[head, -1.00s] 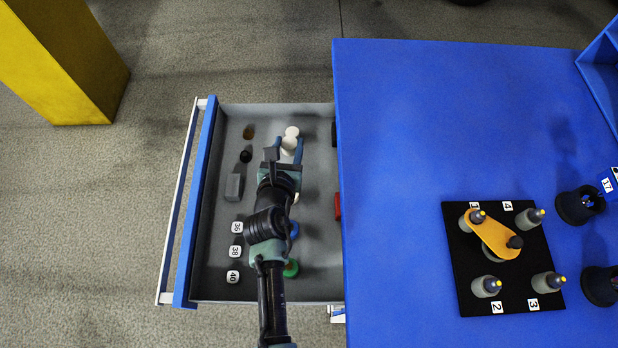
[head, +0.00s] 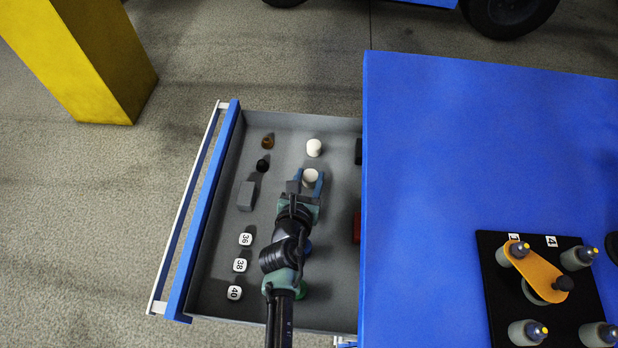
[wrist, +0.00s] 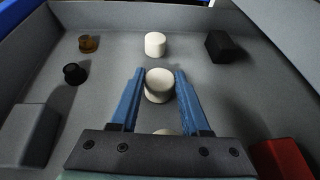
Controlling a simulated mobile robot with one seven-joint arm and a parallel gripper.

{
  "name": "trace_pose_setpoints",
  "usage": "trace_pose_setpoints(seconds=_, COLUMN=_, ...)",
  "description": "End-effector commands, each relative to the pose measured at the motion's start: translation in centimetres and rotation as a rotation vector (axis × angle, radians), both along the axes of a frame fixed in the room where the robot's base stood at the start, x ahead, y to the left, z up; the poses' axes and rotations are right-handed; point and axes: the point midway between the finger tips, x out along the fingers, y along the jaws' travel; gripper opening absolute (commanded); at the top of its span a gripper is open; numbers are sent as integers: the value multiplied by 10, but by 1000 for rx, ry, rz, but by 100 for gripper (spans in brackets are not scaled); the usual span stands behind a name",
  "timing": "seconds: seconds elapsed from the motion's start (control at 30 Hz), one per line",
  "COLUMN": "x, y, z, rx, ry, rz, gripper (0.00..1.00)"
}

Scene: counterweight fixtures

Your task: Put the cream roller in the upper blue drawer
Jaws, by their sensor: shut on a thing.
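My gripper (head: 308,180) is inside the open blue drawer (head: 202,210), its blue fingers on both sides of a cream roller (head: 311,176). It is shut on this roller, which also shows between the fingers in the wrist view (wrist: 159,86). I cannot tell whether the roller touches the drawer floor. A similar white cylinder (head: 314,147) stands apart beyond the fingertips, also in the wrist view (wrist: 155,44). A further pale piece (wrist: 165,132) is mostly hidden under the gripper.
The drawer also holds a brown piece (head: 268,142), a black knob (head: 262,165), a grey block (head: 246,196), a dark block (wrist: 220,46), a red block (wrist: 281,158) and numbered white pieces (head: 240,265). The blue cabinet top (head: 430,160) borders the drawer's right side. A yellow post (head: 90,70) stands left.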

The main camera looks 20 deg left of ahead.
Motion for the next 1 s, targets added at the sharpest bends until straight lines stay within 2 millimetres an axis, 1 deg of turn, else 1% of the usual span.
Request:
trace_pose_setpoints(seconds=0.07, x=0, y=0, z=-3, rx=0, ry=0, rz=0, gripper=0)
trace_pose_setpoints(seconds=0.1, x=0, y=0, z=-2, rx=0, ry=0, rz=0, gripper=53)
trace_pose_setpoints(seconds=0.23, x=0, y=0, z=-2, rx=0, ry=0, rz=0, gripper=76)
trace_pose_setpoints(seconds=0.57, x=0, y=0, z=1, rx=0, ry=0, rz=0, gripper=76)
trace_pose_setpoints(seconds=0.63, x=-4, y=-1, z=2, rx=-1, ry=2, rz=0, gripper=76)
trace_pose_setpoints(seconds=0.77, x=-21, y=-3, z=10, rx=-2, ry=2, rz=2, gripper=76)
trace_pose_setpoints(seconds=1.0, x=-65, y=-11, z=28, rx=-2, ry=3, rz=3, gripper=76)
